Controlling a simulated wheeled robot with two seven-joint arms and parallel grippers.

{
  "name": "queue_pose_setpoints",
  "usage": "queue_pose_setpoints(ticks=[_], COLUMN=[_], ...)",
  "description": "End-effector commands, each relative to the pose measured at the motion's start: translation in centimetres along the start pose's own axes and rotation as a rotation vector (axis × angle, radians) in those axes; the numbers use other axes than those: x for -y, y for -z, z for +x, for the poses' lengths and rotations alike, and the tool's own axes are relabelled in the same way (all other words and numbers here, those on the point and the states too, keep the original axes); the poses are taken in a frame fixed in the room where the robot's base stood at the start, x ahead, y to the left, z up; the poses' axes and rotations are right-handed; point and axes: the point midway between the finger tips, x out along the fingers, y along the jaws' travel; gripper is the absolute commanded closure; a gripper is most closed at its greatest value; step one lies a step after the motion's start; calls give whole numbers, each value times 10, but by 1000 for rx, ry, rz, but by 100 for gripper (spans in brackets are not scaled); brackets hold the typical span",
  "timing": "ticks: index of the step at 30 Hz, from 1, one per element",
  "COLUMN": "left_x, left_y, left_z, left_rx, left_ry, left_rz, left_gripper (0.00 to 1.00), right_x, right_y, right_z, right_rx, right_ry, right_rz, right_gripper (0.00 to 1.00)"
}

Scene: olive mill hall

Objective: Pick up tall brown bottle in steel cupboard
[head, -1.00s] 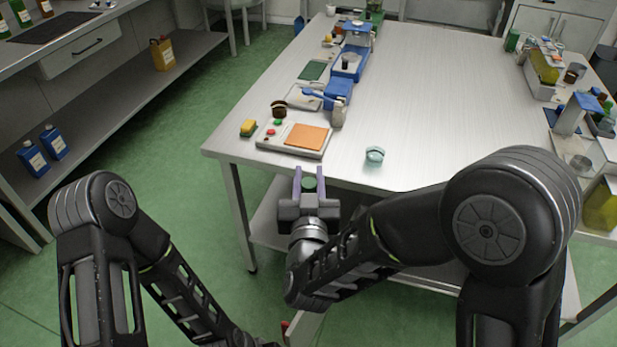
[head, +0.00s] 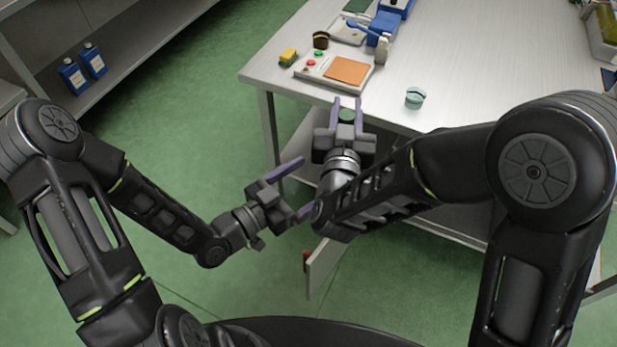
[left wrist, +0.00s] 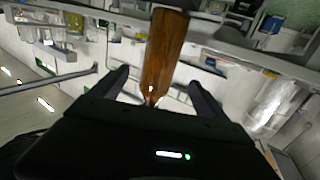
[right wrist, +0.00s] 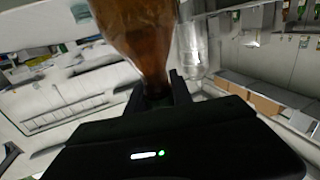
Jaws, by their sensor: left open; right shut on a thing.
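The tall brown bottle shows large in the right wrist view (right wrist: 142,35), its narrow neck between the fingers of my right gripper (head: 347,108). That gripper is shut on it beside the table's near edge. In the head view only a dark green round top (head: 347,115) shows between the fingers; the bottle's body is hidden. My left gripper (head: 306,187) is open and empty, lower and to the left of the right one. In the left wrist view the bottle (left wrist: 165,45) appears beyond and between the open fingers, seemingly not touched. I cannot make out the steel cupboard for certain.
A pale panel with a red handle (head: 324,266) stands out below my right arm. The steel table (head: 470,70) carries a scale with an orange plate (head: 348,70), a yellow sponge (head: 288,56) and a pale teal lidded pot (head: 415,98).

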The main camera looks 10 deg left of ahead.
Motion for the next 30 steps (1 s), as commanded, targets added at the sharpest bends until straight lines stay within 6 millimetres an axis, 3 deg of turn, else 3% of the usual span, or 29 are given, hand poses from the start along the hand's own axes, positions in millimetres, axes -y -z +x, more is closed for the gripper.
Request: queue_pose_setpoints(ticks=[17, 23, 30], left_x=[-1, -2, -2], left_y=[6, 6, 8], left_z=[8, 34, 79], left_rx=[-22, -22, -23], left_ry=[-8, -9, -8], left_rz=[15, 14, 13], left_gripper=[14, 14, 14], right_x=[0, 0, 0], right_y=[2, 2, 2], right_z=[0, 0, 0], right_rx=[-6, -6, -6], right_ry=[0, 0, 0], right_rz=[2, 2, 2], right_gripper=[100, 100, 100])
